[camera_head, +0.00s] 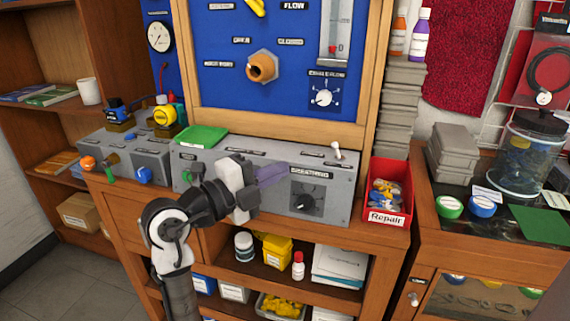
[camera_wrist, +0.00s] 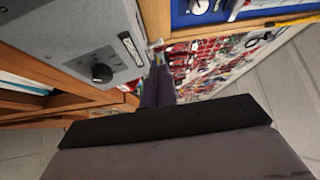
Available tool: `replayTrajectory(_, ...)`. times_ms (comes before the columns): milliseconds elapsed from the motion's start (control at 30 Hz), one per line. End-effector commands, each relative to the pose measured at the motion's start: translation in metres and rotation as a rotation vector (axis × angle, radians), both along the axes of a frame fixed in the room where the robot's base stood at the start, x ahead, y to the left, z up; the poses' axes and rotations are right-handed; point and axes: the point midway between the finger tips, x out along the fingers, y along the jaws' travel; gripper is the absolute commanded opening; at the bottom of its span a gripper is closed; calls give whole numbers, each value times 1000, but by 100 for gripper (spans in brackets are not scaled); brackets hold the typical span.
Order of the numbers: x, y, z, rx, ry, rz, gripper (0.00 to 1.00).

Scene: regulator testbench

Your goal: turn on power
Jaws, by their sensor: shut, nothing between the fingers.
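A long grey control panel (camera_head: 265,190) sits on the wooden bench. On its top right a white toggle switch (camera_head: 337,150) stands up. A black rotary knob (camera_head: 305,203) is on its front face; the knob also shows in the wrist view (camera_wrist: 102,73) at the left. My gripper (camera_head: 283,172) is shut and empty, in front of the panel's middle, left of the knob and the toggle. In the wrist view its fingers (camera_wrist: 157,88) are together, pointing past the panel's front. I cannot tell its exact gap to the panel. Small labels on the panel are too small to read.
A red Repair bin (camera_head: 388,198) stands right of the panel. A green item (camera_head: 203,137) lies on the panel's left top. A blue gauge board (camera_head: 275,60) rises behind. Left, a smaller box (camera_head: 130,155) carries coloured knobs. Shelves (camera_head: 270,272) with containers are below.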

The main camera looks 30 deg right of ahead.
Motion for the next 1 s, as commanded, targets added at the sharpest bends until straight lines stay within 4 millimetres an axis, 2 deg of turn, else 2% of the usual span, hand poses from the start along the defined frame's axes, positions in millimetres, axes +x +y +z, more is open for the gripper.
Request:
replayTrajectory(300, 5, -70, 7, 1, 3, -5, 0)
replayTrajectory(500, 9, -102, 7, 1, 3, -2, 0)
replayTrajectory(700, 11, -117, 6, 1, 2, 0, 0)
replayTrajectory(1000, 11, -118, 5, 0, 1, 1, 0)
